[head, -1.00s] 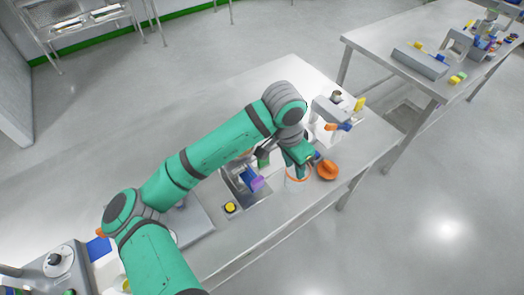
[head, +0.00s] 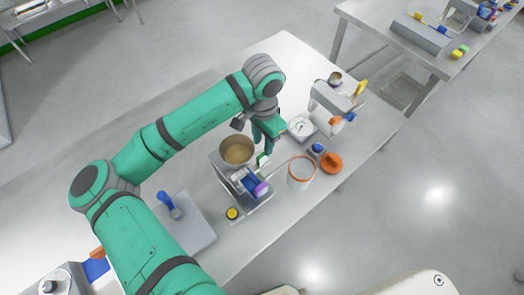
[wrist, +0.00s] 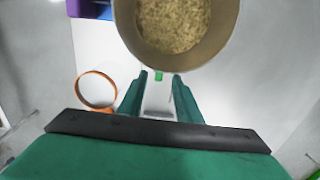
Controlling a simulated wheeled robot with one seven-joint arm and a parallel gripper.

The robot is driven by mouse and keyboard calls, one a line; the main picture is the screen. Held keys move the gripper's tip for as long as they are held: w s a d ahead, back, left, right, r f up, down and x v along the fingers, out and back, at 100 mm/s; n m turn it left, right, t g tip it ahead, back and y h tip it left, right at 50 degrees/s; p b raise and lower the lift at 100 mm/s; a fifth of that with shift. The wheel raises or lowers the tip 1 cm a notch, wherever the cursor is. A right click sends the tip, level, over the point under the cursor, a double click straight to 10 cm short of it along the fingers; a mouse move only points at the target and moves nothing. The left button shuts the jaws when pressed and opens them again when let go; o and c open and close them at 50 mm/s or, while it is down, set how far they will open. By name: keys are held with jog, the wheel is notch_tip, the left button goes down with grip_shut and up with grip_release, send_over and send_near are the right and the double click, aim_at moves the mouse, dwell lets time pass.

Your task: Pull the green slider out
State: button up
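The green slider (head: 262,160) is a small green tab on the side of the grey machine (head: 258,205), below and beside its round hopper (head: 236,150), which holds tan granules. In the wrist view the green slider (wrist: 159,76) shows just past my fingertips, under the hopper rim (wrist: 128,35). My gripper (head: 263,148) is by the hopper's right side, its fingers pointing down toward the slider. In the wrist view my gripper (wrist: 158,80) has its two green fingers apart, with nothing held between them. Whether they touch the slider is unclear.
A clear container with an orange rim (head: 301,172) stands right of the machine. An orange knob-like piece (head: 331,163) and a white scale (head: 301,128) are close by. A yellow button (head: 232,213) sits in front. A plate with a blue handle (head: 172,207) lies left.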

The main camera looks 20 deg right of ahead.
aim_at(263, 154)
notch_tip(263, 154, down, 7)
jog(key=shift+f, duration=0.1)
dwell(0.4)
grip_shut()
